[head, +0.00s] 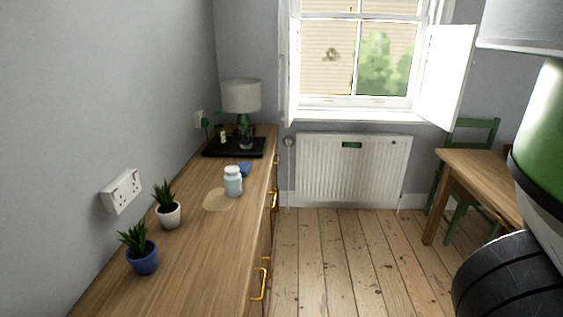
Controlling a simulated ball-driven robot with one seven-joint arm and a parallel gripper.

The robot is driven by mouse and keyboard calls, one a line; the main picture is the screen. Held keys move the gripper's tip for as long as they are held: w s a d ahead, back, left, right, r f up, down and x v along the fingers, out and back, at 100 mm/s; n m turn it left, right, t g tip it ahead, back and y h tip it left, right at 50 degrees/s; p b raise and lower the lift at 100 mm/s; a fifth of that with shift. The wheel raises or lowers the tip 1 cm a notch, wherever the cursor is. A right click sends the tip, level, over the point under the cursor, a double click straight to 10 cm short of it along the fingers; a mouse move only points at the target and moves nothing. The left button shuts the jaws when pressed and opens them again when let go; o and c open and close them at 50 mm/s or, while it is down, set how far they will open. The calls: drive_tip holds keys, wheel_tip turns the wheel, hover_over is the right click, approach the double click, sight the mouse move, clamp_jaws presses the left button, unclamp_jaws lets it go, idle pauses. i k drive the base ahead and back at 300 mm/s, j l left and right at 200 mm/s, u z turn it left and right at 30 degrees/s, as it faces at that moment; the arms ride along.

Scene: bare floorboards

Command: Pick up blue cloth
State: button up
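The blue cloth (244,168) is a small blue patch on the wooden counter top, towards its far end. It lies just behind a pale blue-white jar (233,182), which partly hides it. The black tray (234,147) is a short way beyond the cloth. My gripper is not in view.
A lamp (241,96) and small items stand on or by the tray. Two potted plants, in white (169,215) and blue (142,259) pots, stand nearer along the wall. A tan round patch (215,200) lies by the jar. Floorboards (330,262) are clear; a table (482,172) stands right.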

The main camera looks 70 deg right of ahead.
sight(245, 168)
drive_tip(key=z, duration=1.4)
